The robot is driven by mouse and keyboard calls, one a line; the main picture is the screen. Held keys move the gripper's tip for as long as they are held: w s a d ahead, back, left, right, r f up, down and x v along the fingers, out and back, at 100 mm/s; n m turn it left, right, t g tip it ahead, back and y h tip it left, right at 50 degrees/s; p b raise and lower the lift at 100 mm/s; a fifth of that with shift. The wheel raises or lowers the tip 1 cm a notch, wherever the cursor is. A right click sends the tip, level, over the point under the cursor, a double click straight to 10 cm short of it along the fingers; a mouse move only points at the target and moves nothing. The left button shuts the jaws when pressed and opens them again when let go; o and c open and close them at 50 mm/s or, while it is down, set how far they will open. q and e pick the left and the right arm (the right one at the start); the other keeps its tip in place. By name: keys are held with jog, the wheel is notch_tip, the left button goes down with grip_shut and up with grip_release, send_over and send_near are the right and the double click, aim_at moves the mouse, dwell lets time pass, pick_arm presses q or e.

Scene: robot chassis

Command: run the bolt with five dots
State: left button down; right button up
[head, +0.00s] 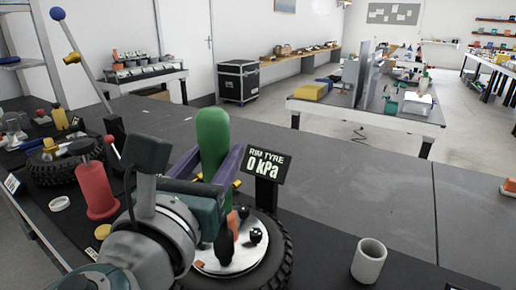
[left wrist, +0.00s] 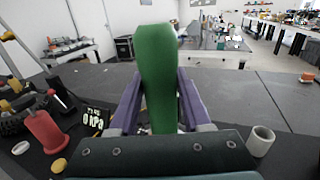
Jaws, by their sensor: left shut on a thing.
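My left gripper (head: 208,178) has purple fingers shut on a green-handled tool (head: 212,135). The tool stands about upright, and its dark lower end reaches down to the wheel's metal disc (head: 212,264). I cannot tell whether that end sits on a bolt. Dark knob-like bolts (head: 256,235) show on the disc, right of the tool; no dots can be read on them. In the left wrist view the green handle (left wrist: 158,80) stands between the two fingers, and the wheel below is hidden. My right gripper is not in view.
A black tyre (head: 282,262) surrounds the disc. A sign reading "RIM TYRE 0 kPa" (head: 265,163) stands behind it. A grey cup (head: 369,261) is at right, a red spool-shaped piece (head: 96,190) at left. Another tyre (head: 64,169) lies far left. The bench (head: 390,195) behind is bare.

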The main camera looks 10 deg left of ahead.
aim_at(206, 124)
pick_arm(q)
jog(key=shift+f, duration=0.35)
dwell(1.3)
jog(key=shift+r, duration=0.15)
notch_tip(206, 124, up, 6)
jog(key=p, duration=0.5)
jog(key=shift+f, duration=0.2)
